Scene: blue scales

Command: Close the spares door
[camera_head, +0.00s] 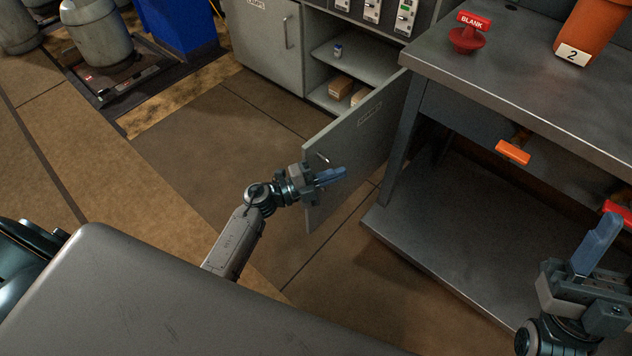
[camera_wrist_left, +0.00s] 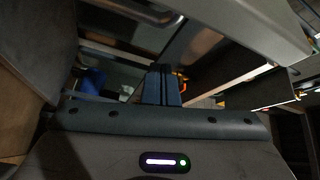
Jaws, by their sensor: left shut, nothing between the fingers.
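The spares door (camera_head: 375,138) is a grey cabinet door with a small label, swung wide open from the low cabinet and standing out beside the workbench. Its bar handle (camera_head: 322,158) is near the free edge. My left gripper (camera_head: 338,176) is shut and empty. It overlaps the door's free edge in the head view, just below the handle; whether it touches I cannot tell. In the left wrist view its closed blue fingers (camera_wrist_left: 161,85) show, with a metal bar (camera_wrist_left: 140,12) above them. My right gripper (camera_head: 598,243) looks shut and empty, by the bench.
The open cabinet (camera_head: 345,62) has shelves with small boxes (camera_head: 341,87). A closed door (camera_head: 265,40) is to its left. The workbench (camera_head: 500,75) stands right of the spares door, with a lower shelf (camera_head: 440,240). The floor left of the door is clear.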

